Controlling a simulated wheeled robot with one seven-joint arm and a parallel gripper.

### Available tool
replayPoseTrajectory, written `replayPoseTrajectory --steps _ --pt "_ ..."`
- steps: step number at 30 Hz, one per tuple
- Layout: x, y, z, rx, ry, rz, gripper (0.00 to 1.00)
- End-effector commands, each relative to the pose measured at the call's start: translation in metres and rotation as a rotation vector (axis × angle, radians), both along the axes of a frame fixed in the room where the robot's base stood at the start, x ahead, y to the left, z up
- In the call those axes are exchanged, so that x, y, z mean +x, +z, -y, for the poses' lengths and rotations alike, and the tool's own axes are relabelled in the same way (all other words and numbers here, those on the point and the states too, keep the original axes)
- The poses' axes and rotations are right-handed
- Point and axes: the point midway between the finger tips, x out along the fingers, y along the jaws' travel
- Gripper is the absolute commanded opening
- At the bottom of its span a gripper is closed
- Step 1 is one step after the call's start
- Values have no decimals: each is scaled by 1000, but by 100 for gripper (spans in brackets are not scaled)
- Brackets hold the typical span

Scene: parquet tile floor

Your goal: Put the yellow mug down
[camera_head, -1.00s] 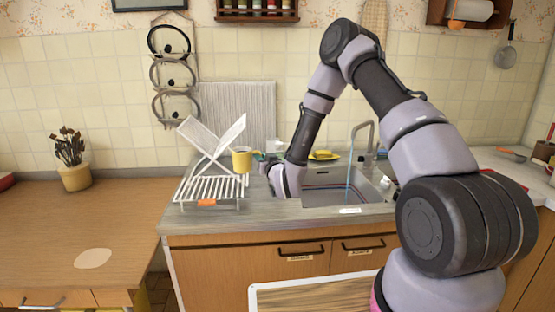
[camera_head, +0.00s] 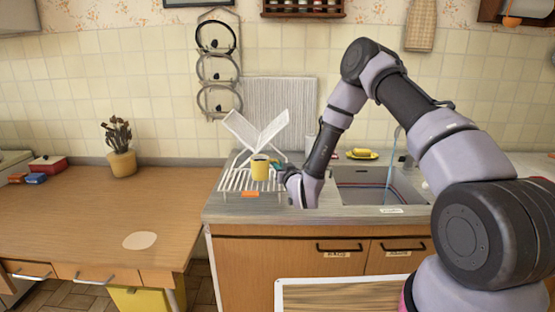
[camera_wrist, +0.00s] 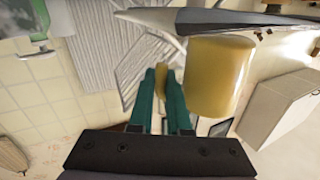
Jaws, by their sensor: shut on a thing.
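The yellow mug (camera_head: 260,170) appears upright in front of the white dish rack's (camera_head: 236,182) X-shaped frame, over its slats. I cannot tell whether it touches the rack. In the wrist view the mug (camera_wrist: 219,78) fills the space right of my fingers, with its handle at the fingertips. My gripper (camera_wrist: 161,75), with teal fingers, is shut on the handle. In the head view my gripper (camera_head: 277,168) is just right of the mug, partly hidden by the mug and my wrist.
A sink (camera_head: 380,188) lies to the right, with a yellow sponge on a dish (camera_head: 362,154) behind it. The wooden counter (camera_head: 70,215) at left is mostly clear, with a pale round mat (camera_head: 139,240) and a potted plant (camera_head: 121,163).

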Motion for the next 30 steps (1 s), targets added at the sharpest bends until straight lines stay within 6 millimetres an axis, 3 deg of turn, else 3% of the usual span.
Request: replayPoseTrajectory --steps 30 --pt "0 -15 0 1 0 0 0"
